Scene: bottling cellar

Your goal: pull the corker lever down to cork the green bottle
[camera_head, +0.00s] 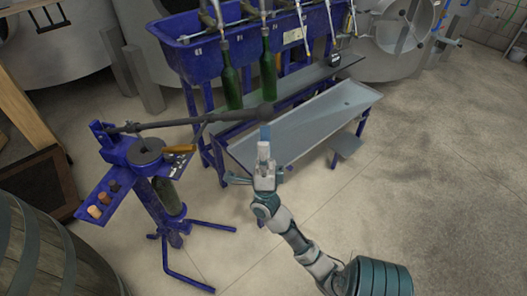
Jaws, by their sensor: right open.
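The blue floor corker (120,150) stands at the left on splayed legs. Its dark lever (190,122) sticks out to the right, close to level, with a thicker dark grip (254,112) at its free end. A dark greenish bottle (168,196) shows upright in the corker's frame, partly hidden by it. My right gripper (265,138) is open, pointing up the picture just below the lever's grip end. I cannot tell whether it touches the lever. My left gripper is not in view.
A blue filler trough (205,58) stands behind, with two green bottles (231,86) (268,76) under its spouts. A grey bench (310,120) lies beyond my right gripper. Corks (95,211) sit on the corker's side tray. A barrel (40,250) stands lower left. Floor at right is clear.

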